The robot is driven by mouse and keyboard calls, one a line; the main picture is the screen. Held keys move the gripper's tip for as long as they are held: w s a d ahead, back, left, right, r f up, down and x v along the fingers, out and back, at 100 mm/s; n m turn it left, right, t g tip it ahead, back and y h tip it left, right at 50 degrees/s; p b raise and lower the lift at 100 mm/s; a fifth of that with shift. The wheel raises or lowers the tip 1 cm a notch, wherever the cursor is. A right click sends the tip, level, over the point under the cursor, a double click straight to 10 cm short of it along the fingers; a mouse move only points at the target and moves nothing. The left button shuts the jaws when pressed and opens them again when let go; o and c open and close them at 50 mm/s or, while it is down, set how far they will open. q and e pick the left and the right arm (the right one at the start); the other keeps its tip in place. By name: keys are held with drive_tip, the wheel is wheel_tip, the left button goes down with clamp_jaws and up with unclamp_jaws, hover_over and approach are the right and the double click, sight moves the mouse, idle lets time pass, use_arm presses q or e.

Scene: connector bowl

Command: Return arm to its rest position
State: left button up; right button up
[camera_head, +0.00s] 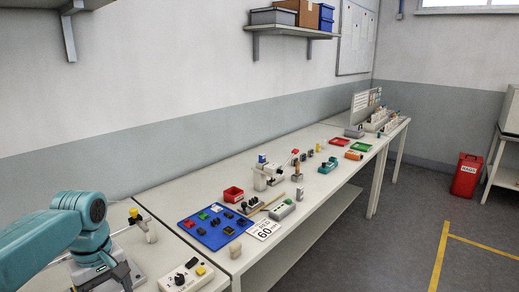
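My teal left arm comes in from the left edge and bends down over the near end of the bench (222,201). Its dark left gripper (118,278) points down at the bottom edge of the picture, partly cut off and overlapped by the arm. Whether its fingers are open or shut, or hold anything, cannot be made out. My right arm and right gripper are not in view.
Close to the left gripper are a control box with knobs (184,279) and a yellow-ended device (136,217). Farther along lie a blue mat (213,243) with small parts, a red bin (233,194) and a white machine (266,177).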

use_arm(q)
drive_tip(key=s+d+f+m+h, duration=0.15)
drive_tip(key=d+f, duration=0.25)
drive_tip(key=f, duration=0.5)
drive_tip(key=s+d+f+m+h, duration=0.15)
drive_tip(key=d+f, duration=0.25)
drive_tip(key=f, duration=0.4)
drive_tip(key=s+d+f+m, duration=0.15)
drive_tip(key=d+f, duration=0.25)
drive_tip(key=f, duration=0.5)
drive_tip(key=s+d+f+m, duration=0.1)
drive_tip(key=s+d+f, duration=0.2)
drive_tip(key=s+f, duration=0.2)
drive_tip(key=s+d+f+m+h, duration=0.1)
drive_tip(key=s+d+f+m, duration=0.1)
drive_tip(key=s+f, duration=0.4)
drive_tip(key=s+d, duration=0.1)
drive_tip(key=s, duration=0.4)
drive_tip(key=shift+s+d, duration=0.25)
drive_tip(key=shift+d, duration=0.15)
drive_tip(key=shift+m, duration=0.25)
